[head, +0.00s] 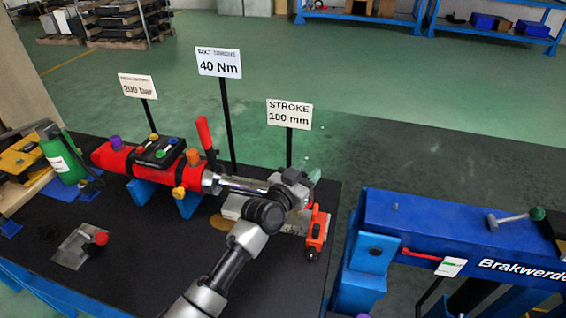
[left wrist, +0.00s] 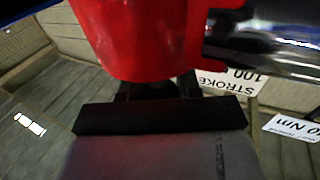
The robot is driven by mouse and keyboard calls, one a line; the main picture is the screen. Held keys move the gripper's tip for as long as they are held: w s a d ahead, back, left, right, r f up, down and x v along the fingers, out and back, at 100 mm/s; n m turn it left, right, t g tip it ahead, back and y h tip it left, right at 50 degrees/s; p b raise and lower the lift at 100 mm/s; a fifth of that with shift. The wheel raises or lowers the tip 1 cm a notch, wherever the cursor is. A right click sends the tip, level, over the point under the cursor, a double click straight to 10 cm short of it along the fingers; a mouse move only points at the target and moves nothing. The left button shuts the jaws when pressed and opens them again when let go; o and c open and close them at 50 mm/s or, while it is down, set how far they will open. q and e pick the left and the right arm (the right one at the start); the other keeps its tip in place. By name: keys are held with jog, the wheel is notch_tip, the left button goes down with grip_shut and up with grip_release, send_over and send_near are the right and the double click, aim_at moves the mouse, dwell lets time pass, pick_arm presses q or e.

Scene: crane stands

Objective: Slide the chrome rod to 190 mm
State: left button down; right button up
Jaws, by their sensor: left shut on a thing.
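The chrome rod (head: 243,185) sticks out to the right from a red cylinder (head: 122,164) lying on blue supports. In the left wrist view the shiny rod (left wrist: 265,42) runs out right from a red end piece (left wrist: 140,38) close to the camera. My left gripper (head: 299,188) is at the rod's far end and shut on this red end piece; my wrist hides most of the grip in the head view. A sign reading "STROKE 100 mm" (head: 290,114) stands behind the rod end. My right gripper is not in view.
An orange-red block (head: 316,233) sits just below my gripper. Signs reading "40 Nm" (head: 219,63) and "200 bar" (head: 138,87) stand behind the cylinder. A green bottle (head: 63,154) is at left. A blue beam (head: 455,230) stands right, across a gap.

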pick_arm(q)
jog(key=d, duration=0.3)
jog(key=shift+s+d, duration=0.1)
jog(key=shift+s, duration=0.25)
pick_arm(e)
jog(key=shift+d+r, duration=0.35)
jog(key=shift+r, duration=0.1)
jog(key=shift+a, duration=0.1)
pick_arm(q)
jog(key=c, duration=0.8)
grip_release()
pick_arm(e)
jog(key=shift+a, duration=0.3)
pick_arm(q)
jog(key=v, duration=1.1)
jog(key=shift+w, duration=0.1)
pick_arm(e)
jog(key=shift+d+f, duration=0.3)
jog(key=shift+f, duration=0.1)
